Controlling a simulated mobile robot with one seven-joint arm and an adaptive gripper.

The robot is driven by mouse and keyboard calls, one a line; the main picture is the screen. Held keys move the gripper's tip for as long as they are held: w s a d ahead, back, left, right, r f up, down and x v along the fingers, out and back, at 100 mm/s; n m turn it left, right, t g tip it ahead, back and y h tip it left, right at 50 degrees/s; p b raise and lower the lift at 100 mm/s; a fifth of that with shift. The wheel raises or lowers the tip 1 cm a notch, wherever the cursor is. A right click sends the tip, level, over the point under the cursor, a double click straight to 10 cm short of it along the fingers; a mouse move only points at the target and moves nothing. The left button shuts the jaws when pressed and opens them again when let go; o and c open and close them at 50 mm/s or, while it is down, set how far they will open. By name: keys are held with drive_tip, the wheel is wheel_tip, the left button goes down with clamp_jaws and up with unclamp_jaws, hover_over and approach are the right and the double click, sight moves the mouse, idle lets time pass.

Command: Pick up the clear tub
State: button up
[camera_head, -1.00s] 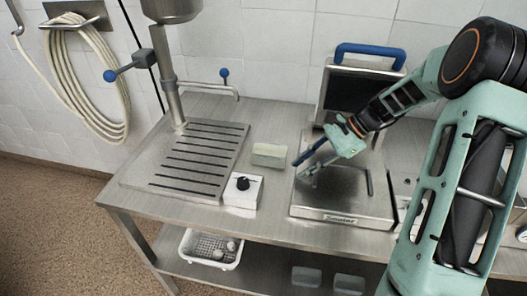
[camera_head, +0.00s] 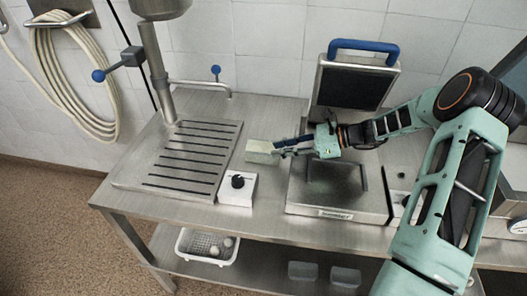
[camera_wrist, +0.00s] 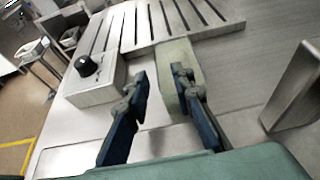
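A pale, greenish, block-shaped tub (camera_head: 259,153) lies on the steel table between the slotted drain plate and the flat steel machine. In the wrist view the tub (camera_wrist: 172,55) lies just past my fingertips, partly covered by the right finger. My gripper (camera_head: 279,148) is at the tub's right side in the head view, with dark blue fingers pointing left at it. In the wrist view my gripper (camera_wrist: 160,73) is open, with a gap between the fingers. I cannot tell whether a finger touches the tub.
A white box with a black knob (camera_head: 237,188) stands left of the tub, near the slotted plate (camera_head: 190,155). The steel machine (camera_head: 335,200) with its raised lid (camera_head: 352,88) is on the right. Two small clear containers (camera_head: 302,271) and a white basket (camera_head: 184,249) sit on the lower shelf.

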sight(262, 152)
drive_tip(key=x, duration=0.2)
drive_tip(key=p+x, duration=0.1)
drive_tip(key=x, duration=0.1)
drive_tip(key=shift+s+a+r, duration=0.1)
drive_tip(key=shift+s+r, duration=0.05)
drive_tip(key=shift+s, duration=0.15)
drive_tip(key=shift+w+a+f, duration=0.15)
drive_tip(key=shift+a+f, duration=0.1)
drive_tip(key=shift+a, duration=0.25)
drive_tip(key=shift+c, duration=0.5)
clamp_jaws()
